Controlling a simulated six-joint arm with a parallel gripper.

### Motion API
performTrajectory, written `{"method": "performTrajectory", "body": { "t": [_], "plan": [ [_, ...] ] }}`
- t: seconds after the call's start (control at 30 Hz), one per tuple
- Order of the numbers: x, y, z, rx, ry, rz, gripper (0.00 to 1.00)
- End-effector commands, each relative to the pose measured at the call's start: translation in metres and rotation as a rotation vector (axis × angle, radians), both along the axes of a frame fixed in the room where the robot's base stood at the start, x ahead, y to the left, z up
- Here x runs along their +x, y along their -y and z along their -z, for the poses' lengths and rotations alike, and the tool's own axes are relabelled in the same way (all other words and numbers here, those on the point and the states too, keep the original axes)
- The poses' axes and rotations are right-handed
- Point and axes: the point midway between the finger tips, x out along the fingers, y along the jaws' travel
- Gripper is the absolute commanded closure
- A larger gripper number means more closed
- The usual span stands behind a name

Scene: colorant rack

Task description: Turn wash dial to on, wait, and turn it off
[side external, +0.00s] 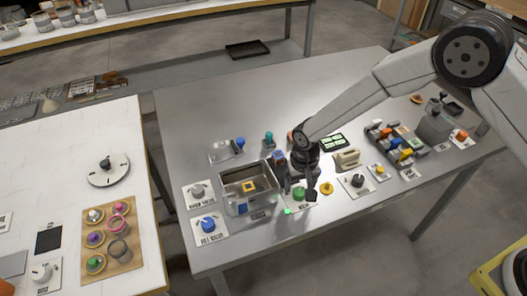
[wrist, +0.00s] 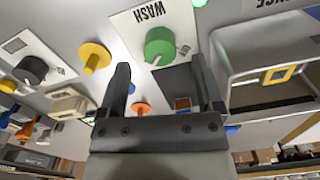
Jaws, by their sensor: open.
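The wash dial is a round green knob (wrist: 160,46) on a white plate marked WASH (wrist: 139,16) in the wrist view. A small pale mark shows on its rim at the side toward my gripper. The green knob (side external: 298,193) also shows in the side external view, partly hidden by my fingers. My gripper (wrist: 160,64) is open and empty, its two fingers spread on either side of the knob's line. In the side view my gripper (side external: 299,189) is low over the plate. I cannot tell whether the fingers touch the knob. A small bright green spot (side external: 287,211) shows near the plate's front edge.
A metal basin (side external: 232,204) with a yellow square stands close on the left. A yellow knob (side external: 326,187) and a black dial (side external: 357,181) are close on the right. A blue dial (side external: 208,225) is at front left.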

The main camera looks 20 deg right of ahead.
Motion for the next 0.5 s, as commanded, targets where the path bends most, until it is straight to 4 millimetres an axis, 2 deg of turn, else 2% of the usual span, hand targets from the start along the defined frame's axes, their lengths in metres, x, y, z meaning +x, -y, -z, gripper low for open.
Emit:
{"method": "performTrajectory", "body": {
  "t": [0.2,0.5],
  "plan": [
    [0.000,0.000,0.022,-0.001,0.000,0.000,0.16],
    [0.000,0.000,0.032,0.000,0.001,0.000,0.16]
  ]
}}
